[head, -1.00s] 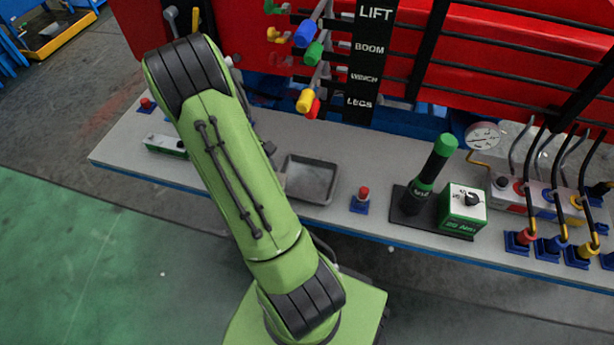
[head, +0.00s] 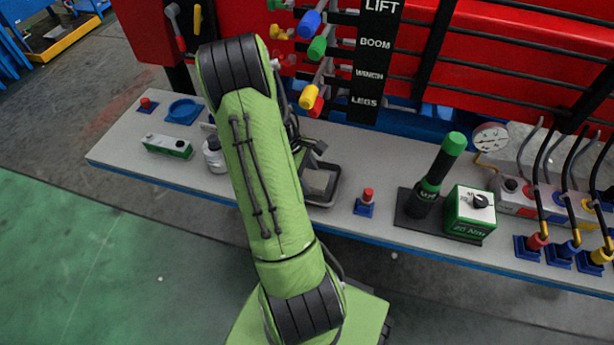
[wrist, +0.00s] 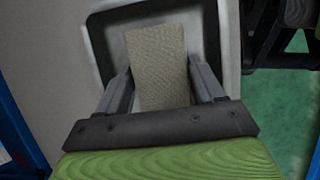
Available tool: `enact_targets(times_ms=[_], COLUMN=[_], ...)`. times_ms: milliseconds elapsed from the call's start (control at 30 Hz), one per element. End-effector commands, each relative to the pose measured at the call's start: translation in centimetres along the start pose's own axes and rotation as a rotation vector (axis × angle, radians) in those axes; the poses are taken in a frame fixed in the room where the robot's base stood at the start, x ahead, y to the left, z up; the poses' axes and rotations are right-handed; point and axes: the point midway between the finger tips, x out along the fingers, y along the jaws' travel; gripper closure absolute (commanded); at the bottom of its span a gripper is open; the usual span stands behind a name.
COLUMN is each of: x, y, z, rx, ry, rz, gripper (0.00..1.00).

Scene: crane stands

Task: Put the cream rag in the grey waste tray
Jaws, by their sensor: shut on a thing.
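The cream rag (wrist: 158,55) is a flat tan woven piece between the two fingers of my gripper (wrist: 161,78) in the wrist view. My gripper is shut on it. The grey waste tray (wrist: 97,38) lies behind the rag in that view, and the rag overlaps its inside. In the head view the tray (head: 322,202) sits on the bench just right of my arm, with the rag (head: 317,181) showing over its inside. My gripper is mostly hidden by my arm there. I cannot tell whether the rag touches the tray floor.
A red-topped blue block (head: 365,203) stands right of the tray. Further right are a black-green tool (head: 435,175) and a green-white box (head: 470,213). A white bottle (head: 213,155), a blue dish (head: 184,110) and a green-white device (head: 167,146) lie left. Colored levers (head: 312,70) hang above.

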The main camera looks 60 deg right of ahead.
Motion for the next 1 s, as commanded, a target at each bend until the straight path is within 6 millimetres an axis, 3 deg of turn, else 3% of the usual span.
enact_targets(times_ms=[133,167,333,633,900,1000], x=[0.2,0.3,0.2,-0.3,-6.0,-7.3], y=[0.0,0.0,0.0,0.0,0.0,0.0], z=[-0.1,-0.1,-0.1,0.1,0.1,0.1], rx=[0.000,0.000,0.000,0.001,-0.002,0.000], ry=[0.000,0.000,0.000,0.001,0.002,0.001], rz=[0.000,0.000,0.000,0.001,0.003,0.002], gripper=[0.66,0.31,0.07,0.07,0.07,0.07])
